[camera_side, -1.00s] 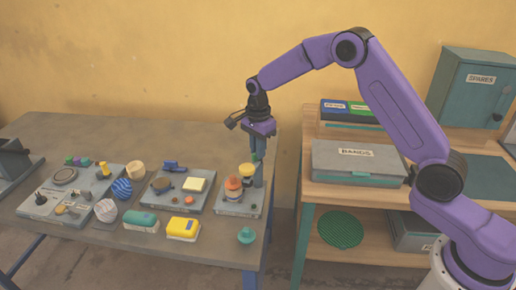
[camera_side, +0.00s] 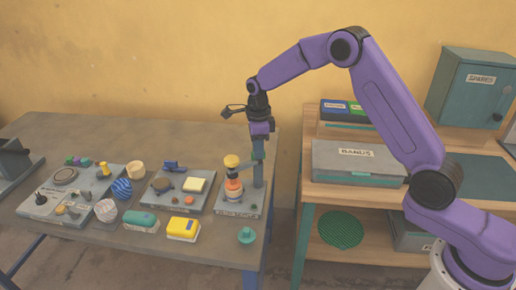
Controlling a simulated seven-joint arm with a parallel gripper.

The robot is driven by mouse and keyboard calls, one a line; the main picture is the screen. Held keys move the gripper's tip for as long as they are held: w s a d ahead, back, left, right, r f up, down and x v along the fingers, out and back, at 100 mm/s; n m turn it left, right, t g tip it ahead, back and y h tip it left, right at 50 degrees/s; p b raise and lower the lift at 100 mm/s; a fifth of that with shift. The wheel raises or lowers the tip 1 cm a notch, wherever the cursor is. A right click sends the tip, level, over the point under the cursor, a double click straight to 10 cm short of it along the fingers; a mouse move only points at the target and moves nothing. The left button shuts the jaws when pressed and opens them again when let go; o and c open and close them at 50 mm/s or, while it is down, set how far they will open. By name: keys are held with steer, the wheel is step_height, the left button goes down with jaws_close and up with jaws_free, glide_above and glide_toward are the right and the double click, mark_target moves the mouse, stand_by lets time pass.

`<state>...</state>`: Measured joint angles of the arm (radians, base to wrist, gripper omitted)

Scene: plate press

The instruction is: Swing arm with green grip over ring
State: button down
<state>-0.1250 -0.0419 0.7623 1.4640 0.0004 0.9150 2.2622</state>
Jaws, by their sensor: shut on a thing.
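My gripper (camera_side: 260,137) is shut on the green grip (camera_side: 258,148), which shows just below the fingers at the top of a grey-green post. The swing arm (camera_side: 246,166) reaches left from the post to a yellow head (camera_side: 231,161). The yellow head is above an orange ring (camera_side: 233,184) on the grey press base (camera_side: 239,207). The head looks roughly lined up with the ring in this view. I cannot tell whether they touch. The fingers hide part of the grip.
Left of the press is a grey plate (camera_side: 190,205) with small parts. A yellow box (camera_side: 184,229), a teal block (camera_side: 141,221) and a teal knobbed piece (camera_side: 246,235) lie near the front edge. A "BANDS" box (camera_side: 355,165) stands on the right-hand shelf.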

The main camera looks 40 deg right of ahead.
steer(key=shift+d+r, duration=0.1)
stand_by(0.3)
steer(key=c, duration=1.1)
jaws_free()
step_height(320, 180, up, 17)
steer(key=shift+r, duration=0.2)
